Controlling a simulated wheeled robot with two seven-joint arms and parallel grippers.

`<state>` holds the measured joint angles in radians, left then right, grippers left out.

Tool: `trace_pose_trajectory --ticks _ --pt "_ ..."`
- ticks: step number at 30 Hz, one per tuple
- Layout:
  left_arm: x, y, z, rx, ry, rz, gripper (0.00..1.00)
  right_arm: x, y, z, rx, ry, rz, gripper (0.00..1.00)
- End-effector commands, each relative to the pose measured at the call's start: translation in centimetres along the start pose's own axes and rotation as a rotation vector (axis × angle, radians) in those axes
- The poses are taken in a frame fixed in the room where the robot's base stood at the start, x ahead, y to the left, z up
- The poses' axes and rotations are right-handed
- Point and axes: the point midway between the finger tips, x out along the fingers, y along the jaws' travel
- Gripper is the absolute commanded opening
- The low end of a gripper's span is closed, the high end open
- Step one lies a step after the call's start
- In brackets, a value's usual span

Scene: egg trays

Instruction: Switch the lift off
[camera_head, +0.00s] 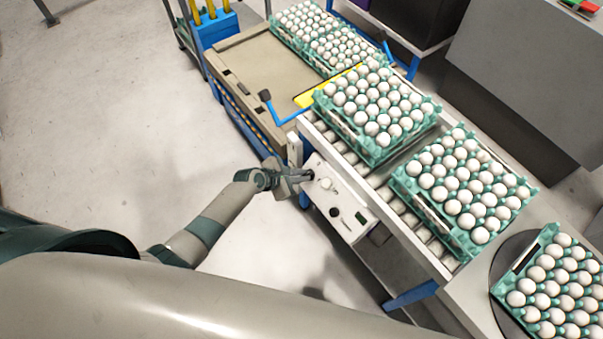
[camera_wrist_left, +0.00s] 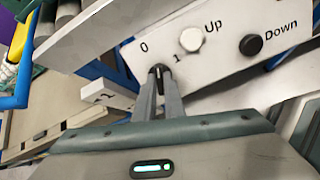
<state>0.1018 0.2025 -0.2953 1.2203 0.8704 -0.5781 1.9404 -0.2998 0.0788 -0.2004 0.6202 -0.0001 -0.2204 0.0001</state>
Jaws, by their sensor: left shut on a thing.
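The lift's control box (camera_head: 345,208) is a white panel on the side of the roller conveyor. In the left wrist view the panel (camera_wrist_left: 217,63) carries a black switch (camera_wrist_left: 158,69) between the marks 0 and 1, a white Up button (camera_wrist_left: 191,40) and a black Down button (camera_wrist_left: 251,45). My left gripper (camera_head: 306,176) is at the panel's upper left end. In the left wrist view its fingers (camera_wrist_left: 160,78) are shut on the black switch and hide part of it. Which mark the switch points to is unclear. My right gripper is not in view.
Green trays of white eggs (camera_head: 375,150) stand on the roller conveyor (camera_head: 410,217), with one at the lower right (camera_head: 507,290). A brown platform (camera_head: 256,75) with egg trays lies beyond a blue lever (camera_head: 275,112). The floor left of the conveyor is clear.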

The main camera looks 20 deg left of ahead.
Motion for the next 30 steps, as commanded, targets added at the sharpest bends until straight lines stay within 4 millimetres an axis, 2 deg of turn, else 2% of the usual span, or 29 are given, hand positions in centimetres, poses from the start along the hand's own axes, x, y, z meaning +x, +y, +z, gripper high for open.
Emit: trace_pose_trajectory --ticks 21,22,24,25,30 --pt "-0.1 0.0 0.1 -0.313 0.001 -0.001 0.00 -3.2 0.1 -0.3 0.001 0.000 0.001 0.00" --pt "-0.1 0.0 0.0 -0.319 0.002 -0.001 0.12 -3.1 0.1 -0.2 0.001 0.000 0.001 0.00" --pt "0.0 0.0 -0.1 -0.314 0.002 -0.001 0.28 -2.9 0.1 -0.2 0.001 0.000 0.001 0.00" --pt "0.0 0.0 -0.1 -0.314 0.001 -0.001 0.31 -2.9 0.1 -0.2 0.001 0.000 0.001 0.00" --pt "0.0 0.0 -0.1 -0.313 0.001 0.000 0.31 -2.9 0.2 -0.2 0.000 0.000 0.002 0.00"
